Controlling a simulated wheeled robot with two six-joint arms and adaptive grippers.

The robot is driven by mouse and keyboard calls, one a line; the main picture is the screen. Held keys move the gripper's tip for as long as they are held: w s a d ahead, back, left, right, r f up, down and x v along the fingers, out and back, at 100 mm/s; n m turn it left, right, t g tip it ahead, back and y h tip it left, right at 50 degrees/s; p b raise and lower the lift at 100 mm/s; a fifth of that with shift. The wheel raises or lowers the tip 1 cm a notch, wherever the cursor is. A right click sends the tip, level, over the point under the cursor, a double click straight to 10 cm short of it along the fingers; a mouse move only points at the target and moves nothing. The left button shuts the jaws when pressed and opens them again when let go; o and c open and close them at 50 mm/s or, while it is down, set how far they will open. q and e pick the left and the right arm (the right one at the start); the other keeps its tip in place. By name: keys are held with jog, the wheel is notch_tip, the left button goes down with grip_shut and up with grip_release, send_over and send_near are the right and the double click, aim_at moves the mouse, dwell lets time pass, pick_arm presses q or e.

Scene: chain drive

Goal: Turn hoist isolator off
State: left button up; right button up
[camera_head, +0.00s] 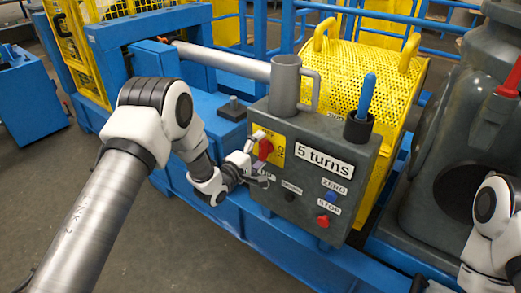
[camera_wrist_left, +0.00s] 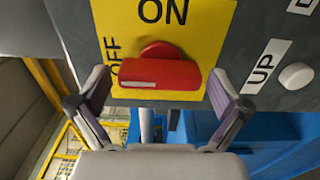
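The hoist isolator is a red rotary handle (camera_wrist_left: 160,74) on a yellow plate (camera_wrist_left: 205,22) marked ON and OFF. In the left wrist view its bar lies crosswise, with a pale strip toward the OFF side; ON is above it. In the head view the red handle (camera_head: 265,149) is on the upper left of the grey control box (camera_head: 345,165). My left gripper (camera_wrist_left: 158,80) is open, with one finger beside each end of the bar and small gaps visible. In the head view my left gripper (camera_head: 257,160) is at the box front, partly covering the plate.
A white UP button (camera_wrist_left: 297,76) is right of the plate. The box also carries a blue ZERO button (camera_head: 331,196) and red STOP button (camera_head: 322,220). A grey mug (camera_head: 285,85) and a cup holding a blue-handled tool (camera_head: 366,97) stand on top.

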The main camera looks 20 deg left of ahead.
pick_arm(q)
jog(key=v, duration=1.2)
